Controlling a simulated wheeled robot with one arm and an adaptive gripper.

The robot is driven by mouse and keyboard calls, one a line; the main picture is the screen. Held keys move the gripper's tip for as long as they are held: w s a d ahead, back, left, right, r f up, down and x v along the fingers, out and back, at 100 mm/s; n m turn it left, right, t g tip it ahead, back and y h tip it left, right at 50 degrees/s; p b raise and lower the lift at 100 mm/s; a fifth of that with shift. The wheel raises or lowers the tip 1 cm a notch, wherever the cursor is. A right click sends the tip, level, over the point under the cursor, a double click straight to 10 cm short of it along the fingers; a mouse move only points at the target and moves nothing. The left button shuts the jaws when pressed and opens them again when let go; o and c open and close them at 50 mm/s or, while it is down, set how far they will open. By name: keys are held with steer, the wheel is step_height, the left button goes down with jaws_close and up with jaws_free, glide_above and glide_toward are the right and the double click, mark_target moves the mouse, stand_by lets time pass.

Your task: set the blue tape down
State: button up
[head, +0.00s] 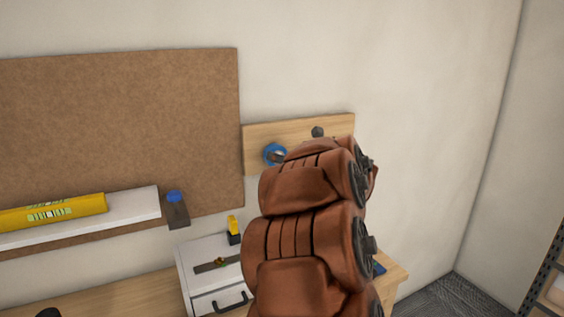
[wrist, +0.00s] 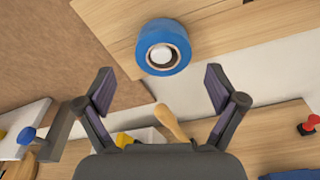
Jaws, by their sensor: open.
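The blue tape (head: 268,153) hangs on the wooden peg board (head: 262,133) on the wall, at its left part in the head view. In the wrist view the blue tape (wrist: 160,29) faces me, with a pale round peg end showing inside its hole. My gripper (wrist: 159,73) is open and empty. Its two fingers are spread to the left and right, just below the roll in the picture, and do not grip it. In the head view my arm hides the gripper and part of the peg board.
A white drawer unit (head: 205,260) stands on the wooden bench (head: 130,296). A wooden handle (wrist: 170,122) shows below the tape in the wrist view.

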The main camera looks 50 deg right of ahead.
steer(key=shift+s+a, duration=0.15)
steer(key=shift+s, duration=0.35)
